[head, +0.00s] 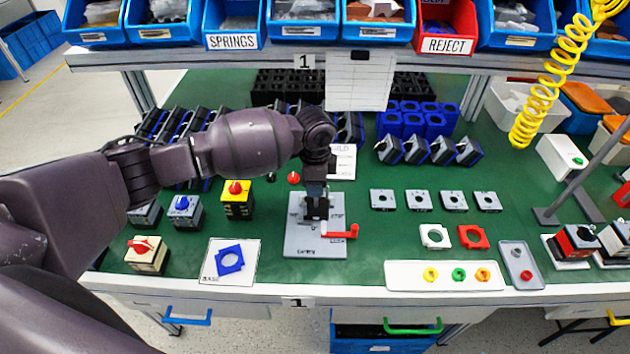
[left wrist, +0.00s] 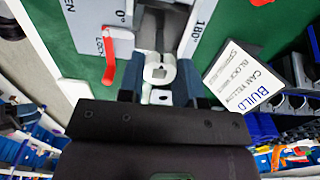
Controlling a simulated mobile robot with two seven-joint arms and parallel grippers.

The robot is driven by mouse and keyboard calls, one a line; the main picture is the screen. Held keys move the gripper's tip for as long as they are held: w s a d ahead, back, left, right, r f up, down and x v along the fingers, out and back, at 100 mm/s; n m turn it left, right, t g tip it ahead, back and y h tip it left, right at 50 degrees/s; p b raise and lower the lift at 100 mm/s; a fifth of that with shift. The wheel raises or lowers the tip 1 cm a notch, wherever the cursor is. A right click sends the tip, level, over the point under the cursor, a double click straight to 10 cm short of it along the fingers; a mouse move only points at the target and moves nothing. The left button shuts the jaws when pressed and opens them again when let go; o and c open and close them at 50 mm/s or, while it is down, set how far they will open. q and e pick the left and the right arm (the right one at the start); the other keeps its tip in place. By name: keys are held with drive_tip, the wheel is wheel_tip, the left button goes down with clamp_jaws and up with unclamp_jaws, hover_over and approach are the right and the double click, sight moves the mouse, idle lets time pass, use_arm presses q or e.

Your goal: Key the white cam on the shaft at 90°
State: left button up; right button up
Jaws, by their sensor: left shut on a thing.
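My left gripper (head: 317,208) points down over the grey fixture plate (head: 302,244). In the left wrist view its dark fingers (left wrist: 160,84) are shut on the white cam (left wrist: 160,73), a small rounded piece with a dark notched opening. The fixture in that view (left wrist: 88,22) has 0° and 180° marks and a red lever (left wrist: 110,55) beside a LOCK label. The lever also shows in the head view (head: 342,233), at the plate's right. The shaft is hidden behind the gripper, so I cannot tell whether the cam is on it. My right gripper is out of view.
A blue square frame (head: 229,259) lies on the BASE card at left. White (head: 434,236) and red (head: 473,237) frames lie at right, behind a white tray (head: 408,275) with coloured rings. Finished-looking switches stand at left. A build card (head: 343,162) lies behind the fixture.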

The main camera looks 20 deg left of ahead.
use_arm(q)
drive_tip(key=shift+f, duration=0.15)
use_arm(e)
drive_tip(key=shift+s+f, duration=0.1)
use_arm(q)
drive_tip(key=shift+f, duration=0.4)
drive_tip(key=o, duration=1)
drive_tip(key=shift+c, duration=0.2)
drive_tip(key=shift+r, duration=0.35)
wheel_tip(320, 180, up, 10)
drive_tip(key=shift+p, duration=0.35)
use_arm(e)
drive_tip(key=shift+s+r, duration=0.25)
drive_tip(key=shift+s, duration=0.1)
use_arm(q)
drive_tip(key=shift+s, duration=0.1)
